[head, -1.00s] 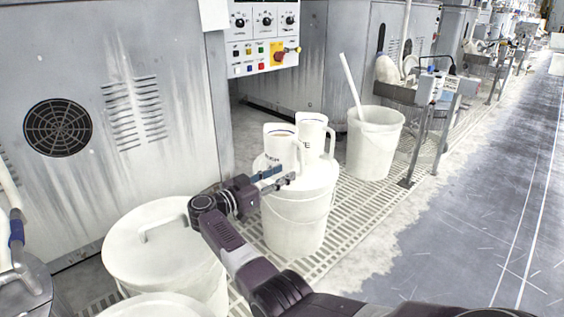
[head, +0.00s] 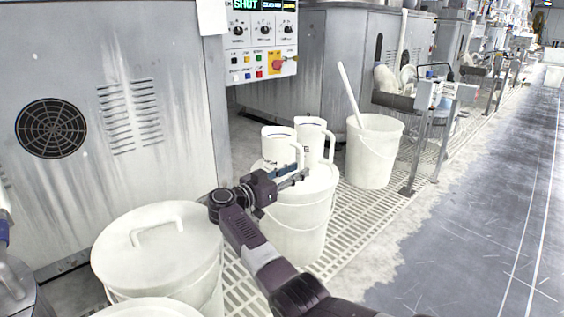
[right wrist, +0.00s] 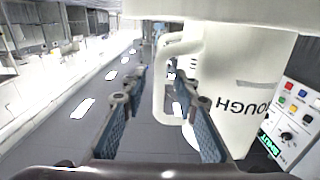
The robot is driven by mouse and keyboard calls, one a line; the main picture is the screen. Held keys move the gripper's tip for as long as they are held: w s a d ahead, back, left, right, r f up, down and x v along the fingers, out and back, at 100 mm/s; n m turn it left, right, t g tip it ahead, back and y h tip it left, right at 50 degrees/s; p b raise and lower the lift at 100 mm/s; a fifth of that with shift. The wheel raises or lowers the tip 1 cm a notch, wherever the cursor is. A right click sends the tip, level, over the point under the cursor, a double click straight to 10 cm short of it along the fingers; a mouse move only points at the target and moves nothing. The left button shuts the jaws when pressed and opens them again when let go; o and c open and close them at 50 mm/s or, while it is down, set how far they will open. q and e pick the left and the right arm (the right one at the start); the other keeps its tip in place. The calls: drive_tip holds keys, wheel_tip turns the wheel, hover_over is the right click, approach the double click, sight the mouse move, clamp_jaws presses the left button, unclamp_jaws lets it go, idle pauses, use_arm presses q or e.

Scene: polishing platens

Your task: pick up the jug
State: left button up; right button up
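Two white jugs stand side by side on the lid of a white bucket (head: 292,225) in the head view. The nearer jug (head: 279,147) has its handle on the right; the other jug (head: 311,128) stands just behind it to the right. My right gripper (head: 294,176) is at the nearer jug, low in front of its handle. In the right wrist view a jug marked with "OUGH" lettering (right wrist: 228,85) is close, and its handle (right wrist: 160,98) shows between the open fingers (right wrist: 165,85). I cannot tell whether they touch it. My left gripper is not in view.
A lidded white bucket (head: 165,225) stands at the left front. An open white bucket (head: 372,155) with a stick stands behind to the right. A machine with a control panel (head: 262,45) stands behind the jugs. The grey floor (head: 480,220) at right is clear.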

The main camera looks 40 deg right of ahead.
clamp_jaws()
drive_tip(key=shift+r, duration=0.2)
drive_tip(key=shift+r, duration=0.15)
idle(0.3)
